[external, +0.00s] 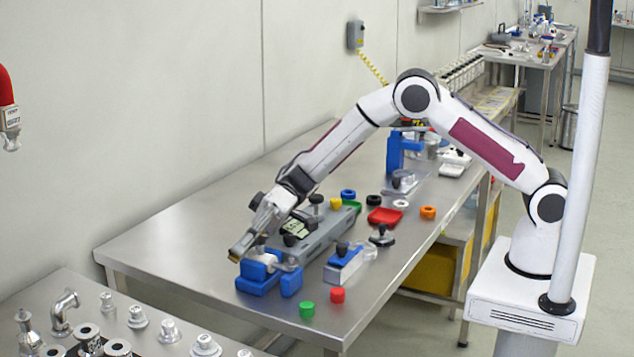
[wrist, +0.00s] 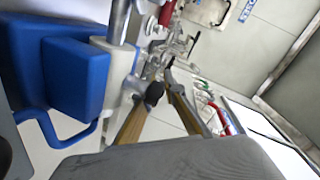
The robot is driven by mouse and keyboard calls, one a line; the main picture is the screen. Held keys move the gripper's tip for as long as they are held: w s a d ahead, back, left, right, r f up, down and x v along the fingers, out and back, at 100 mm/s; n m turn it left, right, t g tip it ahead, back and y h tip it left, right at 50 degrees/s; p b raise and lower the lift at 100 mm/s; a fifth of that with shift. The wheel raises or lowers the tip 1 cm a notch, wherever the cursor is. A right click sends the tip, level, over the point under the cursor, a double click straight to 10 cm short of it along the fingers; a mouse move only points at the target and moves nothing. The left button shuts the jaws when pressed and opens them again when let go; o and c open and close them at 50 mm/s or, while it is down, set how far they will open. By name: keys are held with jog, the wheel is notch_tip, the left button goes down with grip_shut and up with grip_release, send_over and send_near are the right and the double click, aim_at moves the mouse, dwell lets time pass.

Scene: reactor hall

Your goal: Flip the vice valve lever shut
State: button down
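The blue vice (external: 258,278) stands at the near left end of the steel table. In the wrist view the vice (wrist: 75,75) fills the left side, with a pale valve body (wrist: 122,55) and metal pipe beside it. A black-tipped lever (wrist: 154,93) shows close to my fingers. My gripper (external: 238,252) is just above and to the left of the vice, tilted downward. In the wrist view the tan fingers of my gripper (wrist: 163,82) are apart, with the black tip between them in the picture. I cannot tell whether they touch it.
A grey fixture (external: 318,235) with black knobs lies behind the vice. A blue block with a clamp (external: 343,265) stands to its right. Green (external: 306,310) and red (external: 337,295) caps sit near the front edge. The table's left part (external: 180,235) is clear.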

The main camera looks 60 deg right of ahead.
jog(key=shift+s+n+g, duration=0.15)
jog(key=shift+n+g, duration=0.35)
jog(key=shift+g, duration=0.2)
jog(key=shift+s+a+r+n+g+h, duration=0.15)
jog(key=shift+s+n+g, duration=0.1)
jog(key=shift+n+g, duration=0.35)
jog(key=shift+s+d+f+n+g+h, duration=0.1)
jog(key=shift+s+n+g+h, duration=0.1)
jog(key=shift+n+g, duration=0.35)
jog(key=shift+s+g, duration=0.15)
jog(key=shift+g, duration=0.4)
jog(key=c, duration=2.1)
grip_release()
jog(key=v, duration=1.2)
jog(key=shift+r, duration=0.2)
